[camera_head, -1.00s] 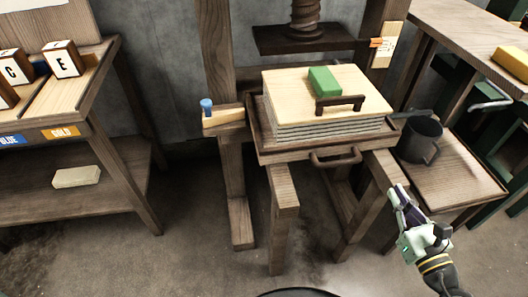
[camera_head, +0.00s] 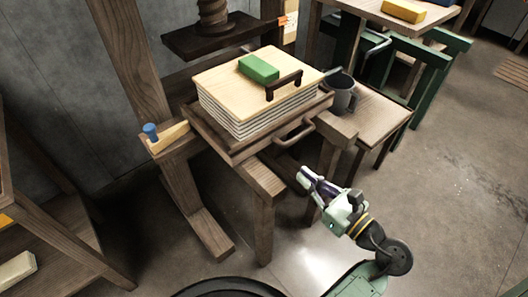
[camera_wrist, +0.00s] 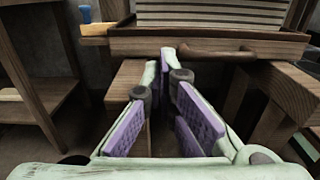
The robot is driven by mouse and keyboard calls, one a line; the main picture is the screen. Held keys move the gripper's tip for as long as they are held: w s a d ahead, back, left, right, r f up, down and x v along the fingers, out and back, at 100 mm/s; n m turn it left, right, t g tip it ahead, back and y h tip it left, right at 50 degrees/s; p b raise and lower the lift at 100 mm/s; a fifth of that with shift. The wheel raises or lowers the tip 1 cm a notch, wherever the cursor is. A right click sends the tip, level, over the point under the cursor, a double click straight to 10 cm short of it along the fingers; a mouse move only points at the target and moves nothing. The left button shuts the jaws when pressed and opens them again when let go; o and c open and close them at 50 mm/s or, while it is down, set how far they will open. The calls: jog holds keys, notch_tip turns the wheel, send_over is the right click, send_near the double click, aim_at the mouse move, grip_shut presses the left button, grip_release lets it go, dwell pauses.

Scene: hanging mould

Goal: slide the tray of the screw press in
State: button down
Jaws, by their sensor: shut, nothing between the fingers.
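The screw press tray (camera_head: 238,152) is a dark wooden tray with a curved front handle (camera_head: 296,134). It rests on the press's rails and sticks out in front of the dark press plate (camera_head: 225,38) and screw (camera_head: 214,14). A stack of pale sheets (camera_head: 262,117) lies in it, under a light board with a green block (camera_head: 259,69) and a dark handle. My gripper (camera_head: 302,178) is shut and empty, below and in front of the tray handle, apart from it. In the wrist view the tray front (camera_wrist: 160,46) and its handle (camera_wrist: 205,54) show just beyond the fingertips.
A wooden rail end (camera_head: 262,177) and post stand close left of my gripper, another rail end (camera_head: 335,130) to its right. A dark mug (camera_head: 341,94) stands on a side shelf (camera_head: 385,120). A blue-knobbed wedge (camera_head: 152,132) sits left. Floor in front is clear.

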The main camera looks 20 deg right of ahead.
jog(key=p, duration=0.3)
send_near(248, 129)
jog(key=shift+w+r, duration=0.2)
jog(key=shift+w, duration=0.15)
jog(key=shift+w+a+f, duration=0.1)
jog(key=shift+w+a, duration=0.05)
jog(key=shift+w, duration=0.25)
jog(key=x, duration=0.9)
jog(key=shift+s, duration=0.25)
